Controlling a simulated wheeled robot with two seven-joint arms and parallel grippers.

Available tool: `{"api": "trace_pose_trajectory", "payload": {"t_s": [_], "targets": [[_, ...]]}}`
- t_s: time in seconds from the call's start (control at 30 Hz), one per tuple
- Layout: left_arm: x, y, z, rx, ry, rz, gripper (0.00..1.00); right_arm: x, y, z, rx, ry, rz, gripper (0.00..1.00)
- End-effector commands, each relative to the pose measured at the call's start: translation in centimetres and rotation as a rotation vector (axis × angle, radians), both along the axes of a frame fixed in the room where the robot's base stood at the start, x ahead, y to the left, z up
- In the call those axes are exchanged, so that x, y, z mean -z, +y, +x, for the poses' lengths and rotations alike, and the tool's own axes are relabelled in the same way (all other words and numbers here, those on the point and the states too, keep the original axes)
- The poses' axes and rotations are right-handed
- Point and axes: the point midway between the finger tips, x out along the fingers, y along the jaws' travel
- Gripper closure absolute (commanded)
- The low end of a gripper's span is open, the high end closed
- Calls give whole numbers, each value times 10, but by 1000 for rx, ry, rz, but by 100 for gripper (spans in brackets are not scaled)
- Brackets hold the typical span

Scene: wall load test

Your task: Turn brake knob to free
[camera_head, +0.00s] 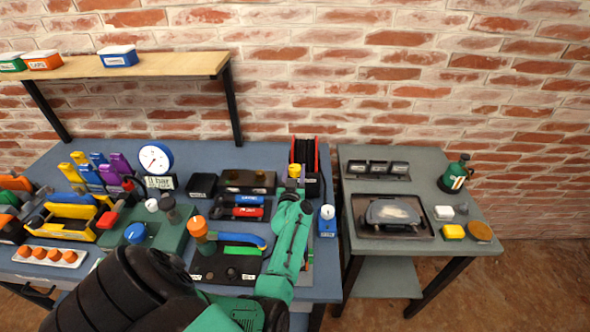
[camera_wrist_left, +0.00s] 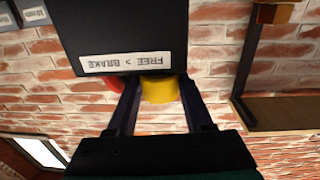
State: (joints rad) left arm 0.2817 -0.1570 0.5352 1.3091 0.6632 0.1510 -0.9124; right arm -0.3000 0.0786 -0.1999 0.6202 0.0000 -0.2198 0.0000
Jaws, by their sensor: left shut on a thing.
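The yellow brake knob (camera_head: 294,170) sits on the front of a dark unit with red sides (camera_head: 316,158) at the bench's back right. My left gripper (camera_head: 295,184) reaches it from the front. In the left wrist view the yellow knob (camera_wrist_left: 160,91) lies between the two dark fingers of my left gripper (camera_wrist_left: 158,84), which is shut on it. A white label (camera_wrist_left: 126,63) reading FREE > BRAKE appears upside down on the dark box face (camera_wrist_left: 125,30). The fingers hide the knob's sides, and I cannot tell which way it is turned. My right gripper is not in view.
A pressure gauge (camera_head: 156,158), a tray of red and blue parts (camera_head: 241,207) and an orange-topped post (camera_head: 199,229) stand left of my arm. A small blue device with a white dial (camera_head: 327,213) stands close to its right. A grey side table (camera_head: 360,244) is further right.

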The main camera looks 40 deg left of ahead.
Motion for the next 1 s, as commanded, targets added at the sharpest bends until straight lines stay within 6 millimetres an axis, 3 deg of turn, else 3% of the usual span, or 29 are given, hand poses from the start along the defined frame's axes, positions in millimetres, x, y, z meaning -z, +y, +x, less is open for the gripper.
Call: {"api": "trace_pose_trajectory", "payload": {"t_s": [0.27, 0.7, 1.0], "targets": [[0, -2, 2, -184, -1, -8, 100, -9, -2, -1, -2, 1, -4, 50], [5, -2, 1, -486, 0, -6, 100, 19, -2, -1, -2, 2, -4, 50], [3, -2, 1, -569, 2, -4, 100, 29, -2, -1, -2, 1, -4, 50]]}}
